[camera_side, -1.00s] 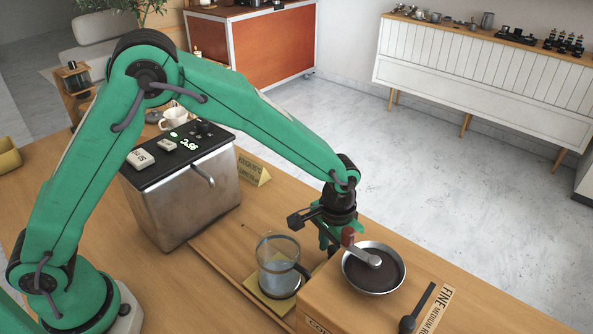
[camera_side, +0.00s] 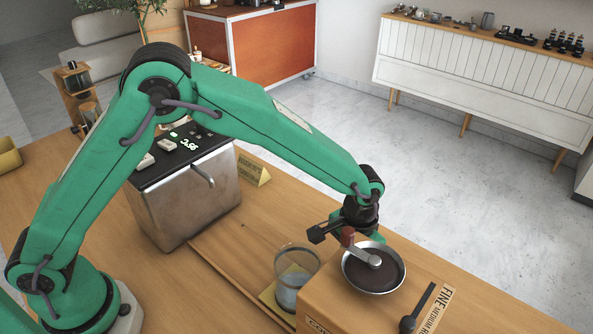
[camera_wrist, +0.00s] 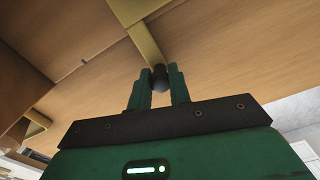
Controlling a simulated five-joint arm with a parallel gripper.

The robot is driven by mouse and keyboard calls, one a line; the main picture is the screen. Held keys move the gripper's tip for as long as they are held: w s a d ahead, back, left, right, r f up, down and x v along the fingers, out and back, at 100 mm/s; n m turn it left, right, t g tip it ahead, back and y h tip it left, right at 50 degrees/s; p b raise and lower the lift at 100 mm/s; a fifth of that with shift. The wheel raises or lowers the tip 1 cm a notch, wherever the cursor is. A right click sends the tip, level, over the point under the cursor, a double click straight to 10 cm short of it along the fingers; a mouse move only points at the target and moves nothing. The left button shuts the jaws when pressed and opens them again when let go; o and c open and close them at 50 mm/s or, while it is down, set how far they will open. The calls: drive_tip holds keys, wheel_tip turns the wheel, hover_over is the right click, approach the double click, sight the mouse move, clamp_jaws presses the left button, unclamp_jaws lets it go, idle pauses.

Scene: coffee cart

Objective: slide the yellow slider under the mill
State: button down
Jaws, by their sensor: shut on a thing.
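The yellow slider (camera_side: 268,299) lies on the wooden board, with a clear glass cup (camera_side: 297,270) standing on it. The mill (camera_side: 340,302) is a wooden box with a metal bowl and a crank on top. The cup and slider are at its left side; part of the slider is hidden by the cup and mill. In the wrist view the slider shows as a yellow bar (camera_wrist: 146,42) ending in a dark round knob (camera_wrist: 160,84). My gripper (camera_wrist: 159,74) is shut on that knob. In the side view its fingertips are hidden behind the mill.
A steel scale-topped machine (camera_side: 188,195) stands left on the counter. A dark spoon-like lever (camera_side: 417,308) lies on the mill's top beside a label. The wooden board (camera_side: 235,250) left of the cup is bare.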

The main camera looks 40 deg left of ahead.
drive_tip(key=c, duration=1.3)
unclamp_jaws()
drive_tip(key=shift+r, duration=3.95)
